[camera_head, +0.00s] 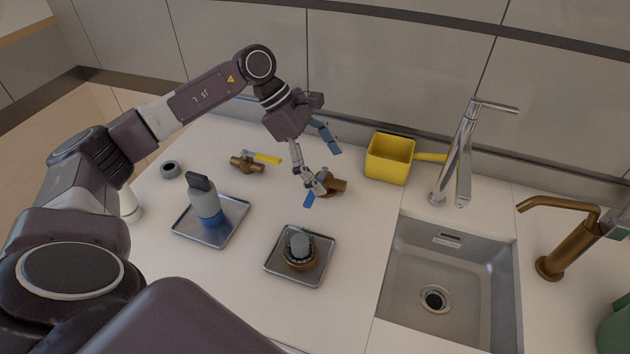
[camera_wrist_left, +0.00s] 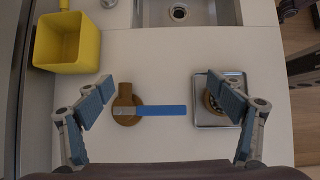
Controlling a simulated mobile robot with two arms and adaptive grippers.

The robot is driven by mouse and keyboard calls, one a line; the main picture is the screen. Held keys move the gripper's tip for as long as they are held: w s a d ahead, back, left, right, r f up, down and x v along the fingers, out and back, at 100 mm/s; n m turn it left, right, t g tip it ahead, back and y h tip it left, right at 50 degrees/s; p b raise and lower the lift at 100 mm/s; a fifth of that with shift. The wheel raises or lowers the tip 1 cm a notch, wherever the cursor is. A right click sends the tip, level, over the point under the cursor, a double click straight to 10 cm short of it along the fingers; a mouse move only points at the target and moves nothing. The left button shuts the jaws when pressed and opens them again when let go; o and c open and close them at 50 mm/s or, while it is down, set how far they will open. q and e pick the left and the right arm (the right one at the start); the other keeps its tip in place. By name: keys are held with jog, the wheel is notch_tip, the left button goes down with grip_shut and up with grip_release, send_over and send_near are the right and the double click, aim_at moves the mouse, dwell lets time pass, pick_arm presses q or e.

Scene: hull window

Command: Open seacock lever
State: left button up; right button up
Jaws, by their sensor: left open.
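A brass seacock valve (camera_head: 337,185) with a flat blue lever (camera_head: 309,201) sits on the white counter. In the left wrist view, the brass valve (camera_wrist_left: 127,97) has its blue lever (camera_wrist_left: 165,110) reaching right, across the pipe body. A second brass valve (camera_head: 246,163) with a yellow lever (camera_head: 267,158) stands farther left. My left gripper (camera_head: 322,166) is open above the blue-lever valve and partly covers it in the head view. In the wrist view its fingers (camera_wrist_left: 165,95) are spread on either side of the valve and lever. My right gripper is out of view.
A metal tray (camera_head: 318,278) holding a round brass-and-grey part is near the lever's end. Another tray (camera_head: 232,237) holds a grey-blue bottle (camera_head: 205,202). A yellow scoop (camera_head: 389,160), sink (camera_head: 450,250) and tall faucet (camera_head: 463,150) lie right. A grey ring (camera_head: 170,170) is left.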

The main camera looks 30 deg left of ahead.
pick_arm(q)
jog(key=s+a+y, duration=0.1)
jog(key=a+y, duration=0.1)
jog(key=a, duration=0.5)
jog(key=shift+g, duration=0.4)
jog(key=p+x, duration=0.1)
jog(key=x, duration=0.2)
jog(key=p+x, duration=0.1)
jog(key=x, duration=0.3)
jog(key=shift+s+f, duration=0.2)
jog(key=shift+f, duration=0.2)
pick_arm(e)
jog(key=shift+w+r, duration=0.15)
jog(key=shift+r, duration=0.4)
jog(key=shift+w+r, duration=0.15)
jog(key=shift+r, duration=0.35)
pick_arm(q)
jog(key=shift+c, duration=0.3)
jog(key=c, duration=1.6)
jog(key=shift+c, duration=0.2)
jog(key=shift+d, duration=0.1)
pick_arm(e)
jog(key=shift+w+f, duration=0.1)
